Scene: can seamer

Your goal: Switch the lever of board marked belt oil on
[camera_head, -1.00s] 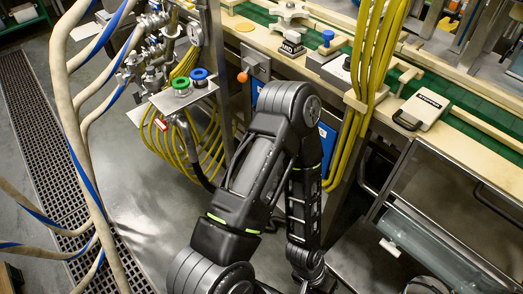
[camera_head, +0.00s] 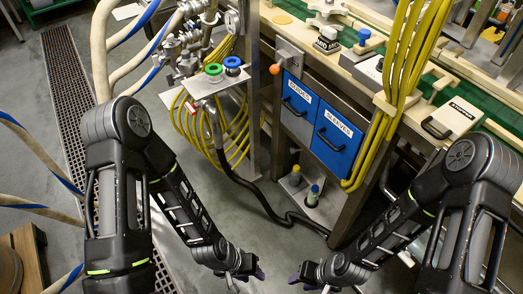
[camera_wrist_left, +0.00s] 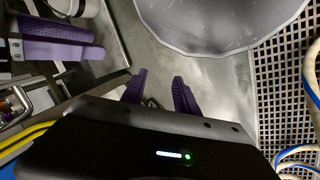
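A metal plate with an orange-knobbed lever (camera_head: 275,69) is on the machine's left end, above the blue drawers. I cannot make out the words belt oil anywhere. My left gripper (camera_head: 246,276) is low in front, well apart from both, with purple fingertips spread and empty; it also shows in the left wrist view (camera_wrist_left: 160,92). My right gripper (camera_head: 308,281) is low beside it, fingers seemingly apart and empty.
Blue drawers (camera_head: 337,140) face me under the machine. Yellow hoses (camera_head: 405,60) hang down at the right. A small panel with green and blue rings (camera_head: 223,72) stands at the left near pipes. A black cable crosses the floor; the grey floor (camera_head: 245,215) between is mostly clear.

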